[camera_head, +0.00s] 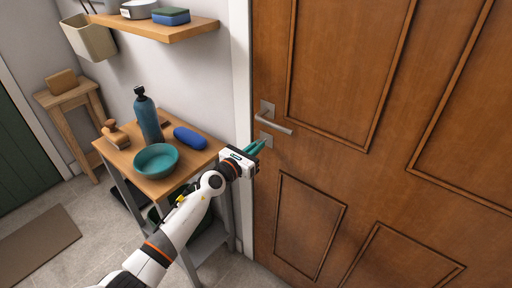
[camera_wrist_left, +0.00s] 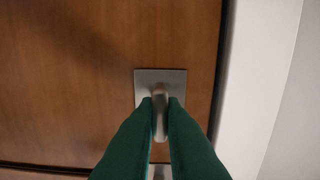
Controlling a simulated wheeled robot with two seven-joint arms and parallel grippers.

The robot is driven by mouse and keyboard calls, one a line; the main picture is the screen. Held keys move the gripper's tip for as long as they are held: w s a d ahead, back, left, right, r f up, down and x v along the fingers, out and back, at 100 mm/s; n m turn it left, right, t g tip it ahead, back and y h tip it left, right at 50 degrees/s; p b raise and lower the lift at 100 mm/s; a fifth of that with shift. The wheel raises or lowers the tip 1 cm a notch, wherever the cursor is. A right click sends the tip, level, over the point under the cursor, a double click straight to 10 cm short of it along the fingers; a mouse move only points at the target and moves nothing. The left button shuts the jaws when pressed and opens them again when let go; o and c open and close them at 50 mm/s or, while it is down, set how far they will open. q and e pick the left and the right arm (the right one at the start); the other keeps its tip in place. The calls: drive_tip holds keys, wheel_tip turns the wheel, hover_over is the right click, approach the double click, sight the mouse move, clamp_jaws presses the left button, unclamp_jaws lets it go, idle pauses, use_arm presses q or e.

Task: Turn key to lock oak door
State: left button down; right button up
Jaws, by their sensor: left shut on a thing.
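The brown oak door (camera_head: 345,150) is flush in its frame and looks closed. A lever handle (camera_head: 277,124) sits near its left edge, with a small metal lock plate (camera_head: 267,137) just below it. My left gripper (camera_head: 261,147) reaches this lock plate with its green fingers. In the left wrist view the lock plate (camera_wrist_left: 174,78) faces me, and the fingers are shut on a grey metal key (camera_wrist_left: 160,103) standing out from it. The key's flat bow looks upright in that view; its shaft is hidden. My right gripper is not in view.
A small table (camera_head: 205,156) left of the door holds a teal bowl (camera_head: 156,160), a blue bottle (camera_head: 148,117), a blue case (camera_head: 190,138) and a brush (camera_head: 115,134). A wooden shelf (camera_head: 180,29) hangs above. A white door frame (camera_head: 241,80) stands beside the lock.

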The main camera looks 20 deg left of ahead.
use_arm(q)
drive_tip(key=shift+n, duration=0.3)
drive_tip(key=shift+a+f+n+p, duration=0.1)
drive_tip(key=shift+n+p, duration=1.3)
drive_tip(key=shift+n, duration=2.6)
drive_tip(key=shift+a+f+n+p, duration=0.1)
drive_tip(key=shift+n+p, duration=1.3)
drive_tip(key=shift+n, duration=2.6)
drive_tip(key=c, duration=1.5)
unclamp_jaws()
